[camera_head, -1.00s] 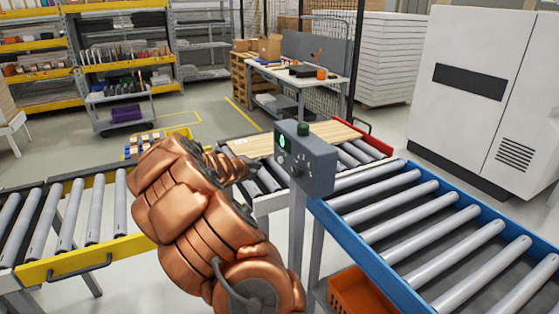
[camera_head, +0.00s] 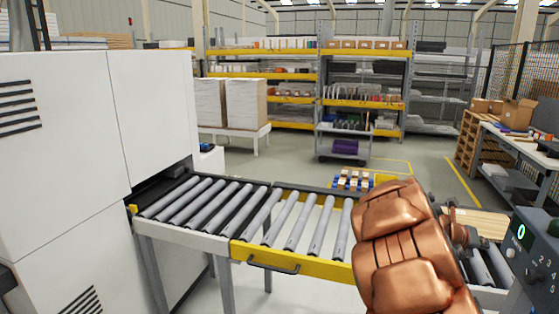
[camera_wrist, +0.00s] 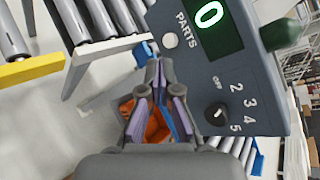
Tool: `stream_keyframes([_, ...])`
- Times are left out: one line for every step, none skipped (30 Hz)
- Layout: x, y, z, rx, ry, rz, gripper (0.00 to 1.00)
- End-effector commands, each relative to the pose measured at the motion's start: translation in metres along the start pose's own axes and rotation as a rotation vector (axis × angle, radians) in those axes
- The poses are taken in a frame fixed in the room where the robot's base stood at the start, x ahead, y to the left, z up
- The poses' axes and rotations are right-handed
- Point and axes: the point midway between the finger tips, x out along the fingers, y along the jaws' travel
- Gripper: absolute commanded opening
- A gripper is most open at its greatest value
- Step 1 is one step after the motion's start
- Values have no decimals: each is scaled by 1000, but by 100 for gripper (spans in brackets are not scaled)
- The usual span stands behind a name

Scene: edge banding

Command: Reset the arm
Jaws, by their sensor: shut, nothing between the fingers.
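My arm shows as a copper-coloured mass at the lower right of the head view, with the wrist end partly hidden behind it. In the wrist view my gripper (camera_wrist: 160,82) is shut and empty, its fingertips together. It is in front of a grey control box (camera_wrist: 228,75) and looks apart from it, though the gap is hard to judge. The box has a green display reading 0, the word PARTS, a white button and a dial with numbers. The box also shows at the right edge of the head view (camera_head: 540,250).
A roller conveyor (camera_head: 290,225) with a yellow side rail runs from the white machine (camera_head: 90,150) towards my arm. A wooden board (camera_head: 480,222) lies behind the arm. An orange bin (camera_wrist: 157,128) is below the gripper. Shelves (camera_head: 362,105) and a workbench (camera_head: 520,145) stand farther back.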

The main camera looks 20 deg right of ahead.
Motion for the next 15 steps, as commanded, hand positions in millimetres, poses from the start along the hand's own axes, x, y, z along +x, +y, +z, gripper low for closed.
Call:
stream_keyframes([-19,-6,-1,128,12,-3,0])
stream_keyframes([-29,-11,-4,207,23,-8,0])
stream_keyframes([-41,-16,-9,309,43,-16,0])
stream_keyframes([-49,-19,-14,383,59,-20,0])
stream_keyframes([-59,-21,-20,459,76,-21,0])
stream_keyframes([-71,-24,-27,559,98,-26,0])
stream_keyframes([-80,-26,-33,632,116,-30,0])
stream_keyframes([-89,-26,-39,703,136,-33,0])
stream_keyframes([-102,-27,-47,800,164,-35,0])
stream_keyframes([-111,-27,-54,871,186,-37,0])
stream_keyframes([-120,-26,-62,938,210,-41,0])
stream_keyframes([-132,-25,-74,1026,247,-49,0])
stream_keyframes([-142,-24,-82,1092,276,-54,0])
stream_keyframes([-152,-22,-90,1157,303,-57,0])
stream_keyframes([-165,-19,-101,1239,343,-65,0])
